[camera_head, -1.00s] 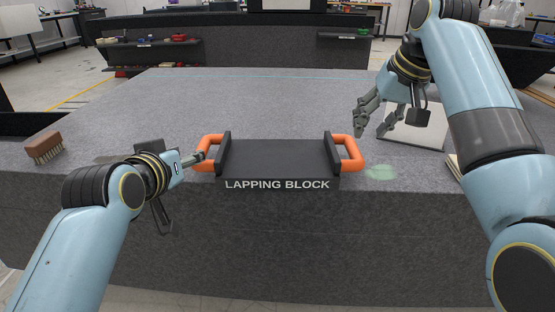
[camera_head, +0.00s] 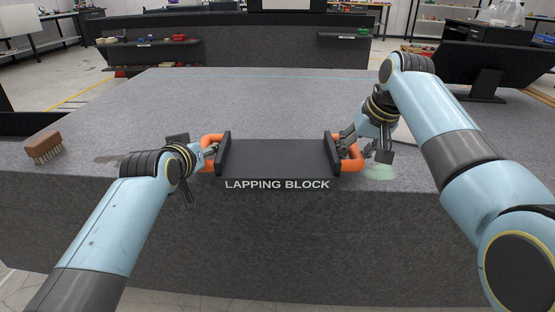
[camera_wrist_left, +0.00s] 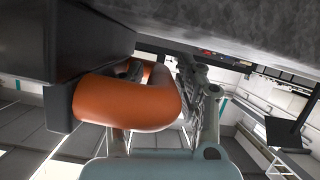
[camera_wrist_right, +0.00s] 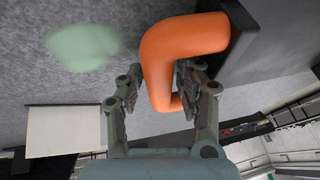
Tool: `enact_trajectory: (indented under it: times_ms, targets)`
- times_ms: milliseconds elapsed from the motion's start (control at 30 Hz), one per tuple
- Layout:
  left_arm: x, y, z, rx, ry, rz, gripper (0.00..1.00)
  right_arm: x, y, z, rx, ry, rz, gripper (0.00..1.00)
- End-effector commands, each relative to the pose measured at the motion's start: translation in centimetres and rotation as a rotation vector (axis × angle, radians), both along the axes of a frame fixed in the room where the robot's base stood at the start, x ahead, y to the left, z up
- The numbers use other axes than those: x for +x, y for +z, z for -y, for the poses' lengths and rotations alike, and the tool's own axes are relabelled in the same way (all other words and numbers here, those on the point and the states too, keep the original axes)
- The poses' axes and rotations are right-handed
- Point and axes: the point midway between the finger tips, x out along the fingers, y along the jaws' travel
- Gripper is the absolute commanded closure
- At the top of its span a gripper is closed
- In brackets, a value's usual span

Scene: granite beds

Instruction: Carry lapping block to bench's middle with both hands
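The dark lapping block (camera_head: 278,158) sits at the front edge of the granite bench (camera_head: 270,105), its lettering facing me. It has an orange handle at each end. My left gripper (camera_head: 210,151) is at the left handle (camera_head: 208,140); in the left wrist view, its fingers stand open on either side of the orange bar (camera_wrist_left: 135,105), one partly hidden behind it. My right gripper (camera_head: 346,143) is at the right handle (camera_head: 354,164). In the right wrist view, its open fingers straddle the orange bar (camera_wrist_right: 158,65), with a gap on the left side.
A wooden brush (camera_head: 43,146) lies at the bench's left. A pale green smear (camera_head: 379,172) lies beside the right handle. A white plate (camera_wrist_right: 64,132) shows in the right wrist view. The bench beyond the block is clear, with a thin cyan line (camera_head: 270,77) toward the back.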

Motion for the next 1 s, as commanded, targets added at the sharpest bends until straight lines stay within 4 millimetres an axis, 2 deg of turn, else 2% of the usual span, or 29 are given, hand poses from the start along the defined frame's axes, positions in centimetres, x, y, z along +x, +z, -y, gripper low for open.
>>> enact_trajectory:
  times_ms: [33,200,267,667,1000]
  targets:
    - [0.0,0.0,0.0,0.0,0.0,0.0,0.72,0.0,0.0,0.0,0.0,0.0,0.0,0.72]
    - [0.0,0.0,0.0,0.0,0.0,0.0,0.94,0.0,0.0,0.0,0.0,0.0,0.0,0.94]
    - [0.0,0.0,0.0,0.0,0.0,0.0,1.0,0.0,0.0,0.0,0.0,0.0,0.0,1.0]
    - [0.0,0.0,0.0,0.0,0.0,-0.001,1.0,0.0,0.0,0.1,-0.001,-0.002,0.0,1.0]
    - [0.2,1.4,0.0,0.0,0.001,0.015,1.0,0.3,1.4,0.1,-0.001,-0.003,0.013,1.0]
